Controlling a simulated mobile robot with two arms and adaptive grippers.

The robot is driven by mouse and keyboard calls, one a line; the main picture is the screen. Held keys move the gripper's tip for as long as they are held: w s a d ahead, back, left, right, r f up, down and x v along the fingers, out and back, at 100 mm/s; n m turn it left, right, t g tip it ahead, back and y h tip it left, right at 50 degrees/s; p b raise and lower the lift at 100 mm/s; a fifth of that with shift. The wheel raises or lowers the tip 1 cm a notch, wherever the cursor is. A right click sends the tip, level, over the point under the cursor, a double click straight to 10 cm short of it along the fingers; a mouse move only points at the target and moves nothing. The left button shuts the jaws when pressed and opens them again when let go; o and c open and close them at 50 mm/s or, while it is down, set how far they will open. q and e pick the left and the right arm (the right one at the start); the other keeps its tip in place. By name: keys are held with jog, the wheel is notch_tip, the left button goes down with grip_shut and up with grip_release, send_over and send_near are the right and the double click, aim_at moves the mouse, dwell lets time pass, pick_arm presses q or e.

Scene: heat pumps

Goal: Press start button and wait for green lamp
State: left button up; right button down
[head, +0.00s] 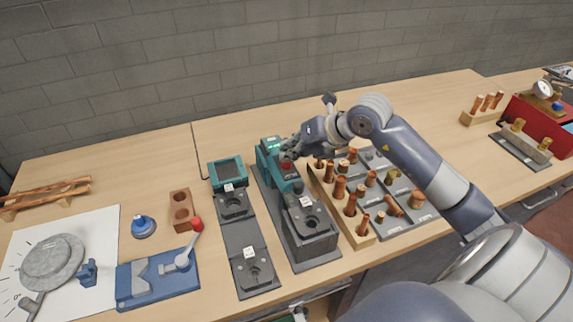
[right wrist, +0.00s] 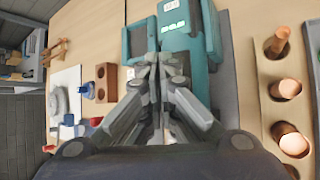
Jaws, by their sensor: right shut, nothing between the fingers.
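A teal test machine (head: 268,160) stands at the middle of the bench on a dark base plate, with a glowing green patch (head: 273,144) on its top and a red button (head: 287,166) on its front. Whether a separate start button lies under the fingers is hidden. My left gripper is not in view.
A wooden rack (head: 366,239) with several copper fittings is close on the right. A blue fixture with a red-knobbed lever (head: 196,225) lies front left. A brick wall closes the back.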

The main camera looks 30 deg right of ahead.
jog(key=shift+f+b, duration=0.4)
jog(key=shift+b, duration=0.05)
dwell(0.6)
jog(key=shift+r, duration=0.15)
dwell(0.3)
jog(key=shift+r+p, duration=0.45)
jog(key=shift+r, duration=0.25)
jog(key=shift+r, duration=0.1)
jog(key=shift+r+p, duration=1.6)
jog(key=shift+r, duration=0.85)
jog(key=shift+f, duration=0.1)
